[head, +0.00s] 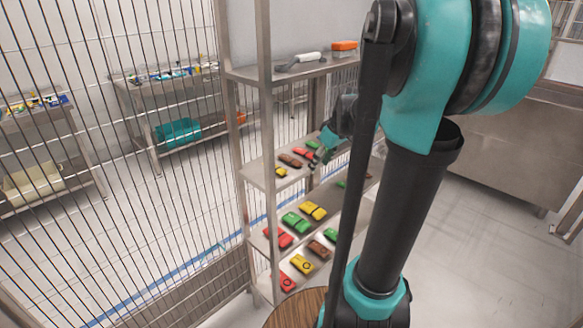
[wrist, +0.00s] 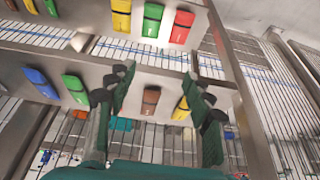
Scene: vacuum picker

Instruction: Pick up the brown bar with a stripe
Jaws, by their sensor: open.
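In the wrist view a brown bar (wrist: 151,100) lies on the nearer shelf and appears between the two fingers of my open gripper (wrist: 158,84). The fingers look apart from it, and nothing is held. Its stripe is too small to make out. A yellow bar (wrist: 181,109) lies close to its right, partly behind the right finger. In the head view my gripper (head: 322,152) is at the middle shelf, next to a brown bar (head: 290,160). Another brown bar (head: 320,249) lies on the lower shelf; its marking is unclear.
The middle shelf (head: 256,175) also carries red and yellow bars. The lower shelf holds several red, green and yellow bars. Above, the top shelf (head: 245,75) holds an orange box (head: 344,46) and a grey-white tool (head: 300,61). A metal post (head: 268,150) stands at the shelf's front.

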